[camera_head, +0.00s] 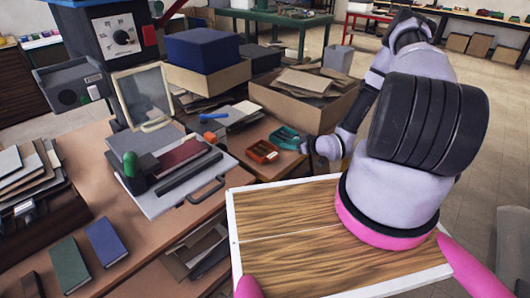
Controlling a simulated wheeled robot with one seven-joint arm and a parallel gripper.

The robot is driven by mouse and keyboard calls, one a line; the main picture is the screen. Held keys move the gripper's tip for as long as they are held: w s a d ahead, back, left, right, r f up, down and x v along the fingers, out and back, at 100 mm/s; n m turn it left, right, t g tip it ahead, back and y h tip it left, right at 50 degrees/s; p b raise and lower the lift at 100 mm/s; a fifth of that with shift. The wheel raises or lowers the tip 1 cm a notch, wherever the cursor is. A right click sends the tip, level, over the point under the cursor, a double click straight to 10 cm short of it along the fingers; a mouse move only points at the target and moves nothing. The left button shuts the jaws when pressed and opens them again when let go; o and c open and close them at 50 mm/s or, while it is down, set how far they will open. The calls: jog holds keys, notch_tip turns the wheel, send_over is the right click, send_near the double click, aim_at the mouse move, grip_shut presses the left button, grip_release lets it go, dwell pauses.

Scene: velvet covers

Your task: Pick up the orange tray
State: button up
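The orange tray (262,159) is small and shallow, with dark contents or hollows inside. It lies on the brown desk in the middle of the view, near the desk's right end. My arm comes up from the lower right, bends at the top and reaches down to the desk. My gripper (308,148) is at the end of it, to the right of the orange tray and apart from it. A teal object (286,138) lies between them, close to the gripper. The fingers are too small and dark to show whether they are open.
A cardboard box (329,116) of papers stands behind the gripper. A grey flat case (183,197) with a handle and a blue item (214,116) lie left of the tray. A framed panel (145,95) stands farther left. Bare desk shows around the tray's front.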

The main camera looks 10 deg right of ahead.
aim_at(270, 144)
jog(key=shift+a+f, duration=0.25)
jog(key=shift+a, duration=0.05)
jog(key=x, duration=1)
jog(key=shift+w+a+f, duration=0.1)
jog(key=shift+w+f, duration=0.05)
jog(key=shift+w, duration=0.15)
grip_shut()
dwell(0.8)
